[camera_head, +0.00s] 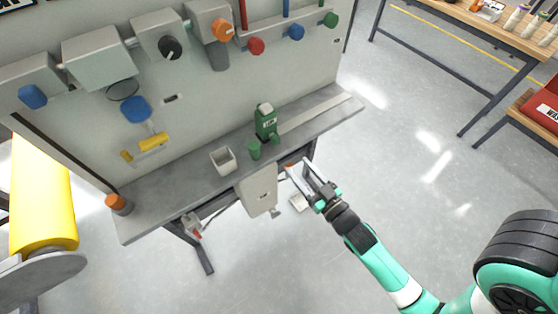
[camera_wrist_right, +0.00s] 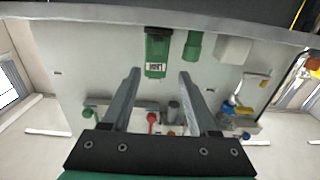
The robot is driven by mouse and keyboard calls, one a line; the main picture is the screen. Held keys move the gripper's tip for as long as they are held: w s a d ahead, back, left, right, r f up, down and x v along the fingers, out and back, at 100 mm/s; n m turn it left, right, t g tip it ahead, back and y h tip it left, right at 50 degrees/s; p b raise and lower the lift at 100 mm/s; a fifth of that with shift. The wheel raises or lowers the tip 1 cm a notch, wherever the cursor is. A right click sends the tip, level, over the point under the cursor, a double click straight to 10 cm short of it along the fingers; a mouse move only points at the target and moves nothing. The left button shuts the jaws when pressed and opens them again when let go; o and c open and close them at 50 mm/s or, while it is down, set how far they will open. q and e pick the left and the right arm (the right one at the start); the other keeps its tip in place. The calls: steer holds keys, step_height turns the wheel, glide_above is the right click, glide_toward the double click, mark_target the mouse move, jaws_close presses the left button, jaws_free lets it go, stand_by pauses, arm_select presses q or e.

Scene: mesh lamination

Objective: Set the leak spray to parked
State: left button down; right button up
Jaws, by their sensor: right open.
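The leak spray (camera_head: 266,122) is a green bottle with a pale label, standing upright on the grey bench shelf in the head view. In the right wrist view the labelled green bottle (camera_wrist_right: 157,50) appears inverted, beyond the gap between my fingers. A smaller green cylindrical piece (camera_head: 254,151) is beside it, and it also shows in the wrist view (camera_wrist_right: 193,46). My right gripper (camera_head: 297,168) is open and empty, in front of the shelf's front edge and apart from the bottle. It also shows in the wrist view (camera_wrist_right: 160,76). My left gripper is not in view.
A white open cup (camera_head: 223,161) stands left of the green pieces. A white box (camera_head: 258,190) hangs at the shelf's front edge (camera_head: 170,215). Coloured knobs (camera_head: 256,46) line the panel behind. A yellow roll (camera_head: 42,195) is at the left.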

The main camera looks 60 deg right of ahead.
mark_target(278, 142)
steer(key=x, duration=0.8)
steer(key=p+x, duration=0.1)
steer(key=x, duration=0.3)
steer(key=shift+s+d+f, duration=0.15)
steer(key=shift+f, duration=0.15)
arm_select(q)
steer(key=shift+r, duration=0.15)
arm_select(e)
jaws_close()
stand_by(0.8)
